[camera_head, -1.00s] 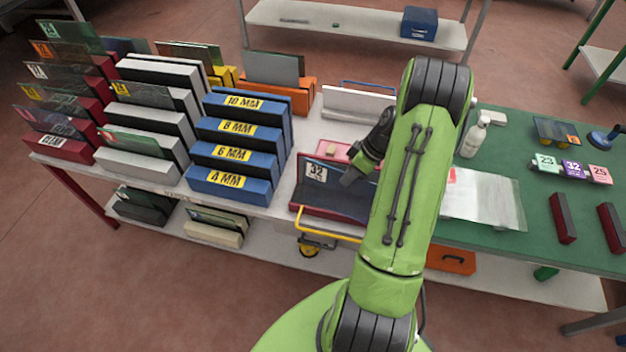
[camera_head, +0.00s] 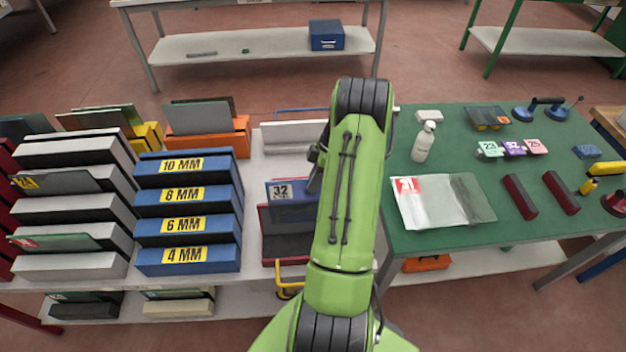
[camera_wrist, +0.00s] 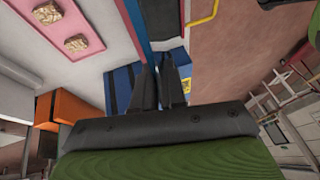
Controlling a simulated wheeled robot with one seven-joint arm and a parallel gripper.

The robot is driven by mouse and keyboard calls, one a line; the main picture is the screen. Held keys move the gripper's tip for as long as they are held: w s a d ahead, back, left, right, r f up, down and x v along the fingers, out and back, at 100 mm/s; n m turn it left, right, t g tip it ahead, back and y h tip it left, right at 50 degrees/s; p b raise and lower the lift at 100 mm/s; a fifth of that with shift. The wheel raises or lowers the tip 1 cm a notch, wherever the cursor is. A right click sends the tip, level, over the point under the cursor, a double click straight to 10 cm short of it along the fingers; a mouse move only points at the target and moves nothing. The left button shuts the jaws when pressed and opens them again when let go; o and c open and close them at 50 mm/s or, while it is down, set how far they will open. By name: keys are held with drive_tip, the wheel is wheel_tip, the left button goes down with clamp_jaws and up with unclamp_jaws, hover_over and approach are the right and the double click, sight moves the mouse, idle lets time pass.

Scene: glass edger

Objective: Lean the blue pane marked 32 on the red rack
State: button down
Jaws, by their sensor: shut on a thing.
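The blue pane marked 32 (camera_head: 284,192) is upright in the head view, with its white label at the upper left. My gripper (camera_head: 313,180) is shut on the pane's upper part, partly hidden behind my arm. The pane's right part is also hidden by my arm. Below it is a dark red holder with a dark inside (camera_head: 268,243); I cannot tell whether the pane is clear of it. The wrist view shows my two fingers (camera_wrist: 160,90) close together. Red racks (camera_head: 6,190) show only as a sliver at the far left edge.
Blue racks (camera_head: 188,227) marked 4 to 10 MM stand left of the pane, with grey racks (camera_head: 68,265) further left. Orange (camera_head: 208,146) and white racks (camera_head: 290,134) stand behind. A green table (camera_head: 450,240) with a spray bottle (camera_head: 423,142) is at right.

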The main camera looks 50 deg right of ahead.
sight(317, 200)
drive_tip(key=shift+s+r, duration=0.15)
drive_tip(key=shift+s, duration=0.3)
drive_tip(key=shift+w+f, duration=0.2)
drive_tip(key=shift+f, duration=0.1)
wheel_tip(317, 200, down, 8)
drive_tip(key=b, duration=0.7)
drive_tip(key=shift+r, duration=0.1)
drive_tip(key=shift+s, duration=0.1)
drive_tip(key=c, duration=1.1)
unclamp_jaws()
drive_tip(key=shift+s+a, duration=0.1)
